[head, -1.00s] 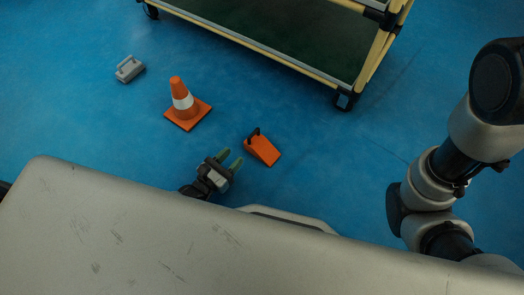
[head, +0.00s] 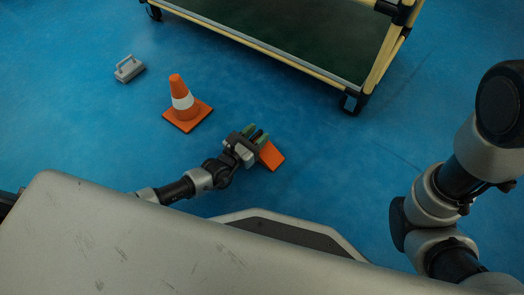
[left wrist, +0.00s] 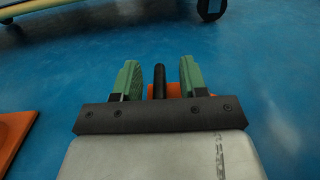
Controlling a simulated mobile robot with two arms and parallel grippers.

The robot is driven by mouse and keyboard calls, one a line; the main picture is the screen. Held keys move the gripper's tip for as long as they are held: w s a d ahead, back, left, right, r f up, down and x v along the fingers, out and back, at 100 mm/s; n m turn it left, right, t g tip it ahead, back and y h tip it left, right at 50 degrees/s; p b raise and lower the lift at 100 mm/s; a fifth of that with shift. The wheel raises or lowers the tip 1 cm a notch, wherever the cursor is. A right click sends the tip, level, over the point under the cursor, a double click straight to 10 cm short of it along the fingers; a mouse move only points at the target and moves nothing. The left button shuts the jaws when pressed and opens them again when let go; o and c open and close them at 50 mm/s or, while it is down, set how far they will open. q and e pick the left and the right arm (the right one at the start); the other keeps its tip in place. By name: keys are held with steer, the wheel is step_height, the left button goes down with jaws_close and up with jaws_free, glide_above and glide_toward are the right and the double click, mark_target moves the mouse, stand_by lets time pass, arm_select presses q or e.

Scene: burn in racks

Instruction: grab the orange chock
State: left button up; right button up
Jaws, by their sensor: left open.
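The orange chock (head: 272,157) lies on the blue floor, a wedge with a dark upright handle. My left gripper (head: 255,133) is at the chock, open, and hides part of it in the head view. In the left wrist view, the black handle (left wrist: 159,80) stands between the two green fingers of the left gripper (left wrist: 158,78), with a gap on each side. A bit of the orange chock (left wrist: 175,90) shows behind the gripper body there. My right gripper is not in view.
An orange and white cone (head: 183,103) stands left of the chock; its base (left wrist: 12,135) also shows in the left wrist view. A grey block with a handle (head: 129,70) lies farther left. A wheeled cart (head: 300,62) stands behind. Floor right of the chock is clear.

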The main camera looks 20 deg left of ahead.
arm_select(q)
jaws_close()
stand_by(0.5)
